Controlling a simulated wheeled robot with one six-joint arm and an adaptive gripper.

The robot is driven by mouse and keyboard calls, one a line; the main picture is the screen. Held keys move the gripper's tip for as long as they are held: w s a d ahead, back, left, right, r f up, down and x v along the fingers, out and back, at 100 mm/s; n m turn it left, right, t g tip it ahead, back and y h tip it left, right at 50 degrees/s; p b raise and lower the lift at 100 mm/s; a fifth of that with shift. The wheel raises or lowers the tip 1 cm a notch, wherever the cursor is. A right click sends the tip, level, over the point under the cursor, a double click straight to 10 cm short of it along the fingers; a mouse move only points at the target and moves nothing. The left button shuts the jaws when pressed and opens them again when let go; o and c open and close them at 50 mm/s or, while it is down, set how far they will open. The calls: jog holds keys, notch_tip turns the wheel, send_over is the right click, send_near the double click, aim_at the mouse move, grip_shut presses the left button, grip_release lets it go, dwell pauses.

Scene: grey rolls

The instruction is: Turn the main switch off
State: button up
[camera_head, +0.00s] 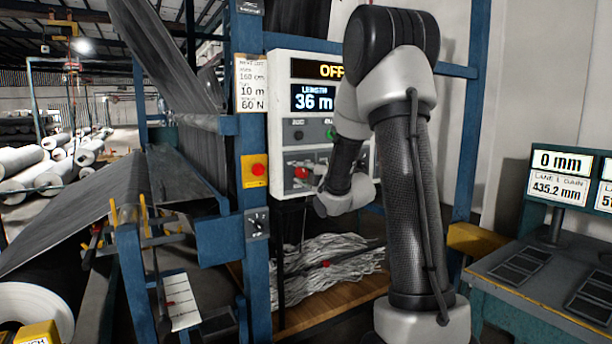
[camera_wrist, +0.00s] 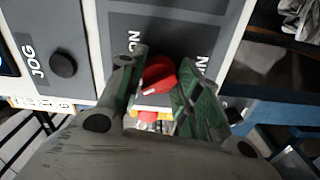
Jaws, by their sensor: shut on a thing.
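The main switch is a red rotary knob (camera_wrist: 158,75) on the grey face of a control box (camera_head: 283,152). My gripper (camera_wrist: 162,70) has its two green-padded fingers on either side of the knob, shut on it. A small pale mark shows on the knob's face. Lettering ending in "ON" stands beside it in the wrist view; the rest is hidden by the fingers. In the head view the red knob (camera_head: 301,172) shows at the box's lower left, beside my arm. The box's top display (camera_head: 331,70) reads "OFF", partly covered by my arm.
A red button on a yellow plate (camera_head: 257,170) sits on the blue post left of the box. A black JOG button (camera_wrist: 62,65) is at the left of the wrist view. Grey fabric (camera_head: 60,225) runs at left; a console (camera_head: 545,275) stands at right.

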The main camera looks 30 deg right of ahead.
jog(key=shift+n, duration=1)
jog(key=shift+f, duration=0.1)
jog(key=o, duration=1)
jog(key=s, duration=0.7)
jog(key=shift+s+d, duration=0.1)
jog(key=shift+s, duration=0.2)
